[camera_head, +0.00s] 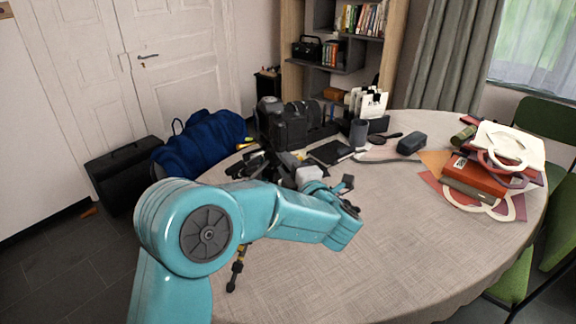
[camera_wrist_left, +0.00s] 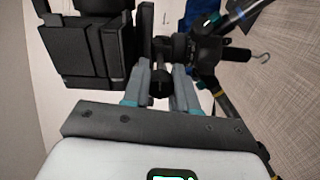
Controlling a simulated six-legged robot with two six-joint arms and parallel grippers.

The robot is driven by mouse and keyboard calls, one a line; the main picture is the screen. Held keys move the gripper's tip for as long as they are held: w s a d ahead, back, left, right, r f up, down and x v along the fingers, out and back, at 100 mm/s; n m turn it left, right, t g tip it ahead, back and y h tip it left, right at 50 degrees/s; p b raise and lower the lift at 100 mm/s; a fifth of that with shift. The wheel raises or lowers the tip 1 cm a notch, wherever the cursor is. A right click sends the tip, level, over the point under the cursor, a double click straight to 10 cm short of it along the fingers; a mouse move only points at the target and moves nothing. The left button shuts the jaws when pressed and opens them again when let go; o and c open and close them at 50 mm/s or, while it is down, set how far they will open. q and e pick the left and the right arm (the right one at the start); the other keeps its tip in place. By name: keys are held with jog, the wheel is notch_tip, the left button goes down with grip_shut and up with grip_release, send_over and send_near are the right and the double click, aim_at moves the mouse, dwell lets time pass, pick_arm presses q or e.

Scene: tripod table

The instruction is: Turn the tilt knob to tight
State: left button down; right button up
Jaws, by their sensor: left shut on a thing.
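The tripod stands or lies on the table, mostly hidden by my left arm in the head view; one dark leg with a yellowish band (camera_head: 237,268) shows below the arm. In the left wrist view its black head (camera_wrist_left: 205,48) is close ahead of my left gripper (camera_wrist_left: 162,85). The two grey fingers are on either side of a small dark knob (camera_wrist_left: 161,89) and shut on it. I cannot tell the knob's turn or any marking. My right gripper is in neither view.
The round table (camera_head: 400,230) holds a black camera bag (camera_head: 290,125), a dark case (camera_head: 411,143), a white card holder (camera_head: 368,108) and a pile of bags and books (camera_head: 480,175) at right. Blue bag (camera_head: 205,145) is on the left. The table's front right is clear.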

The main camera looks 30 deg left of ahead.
pick_arm(q)
jog(key=shift+m, duration=0.4)
jog(key=c, duration=0.9)
grip_release()
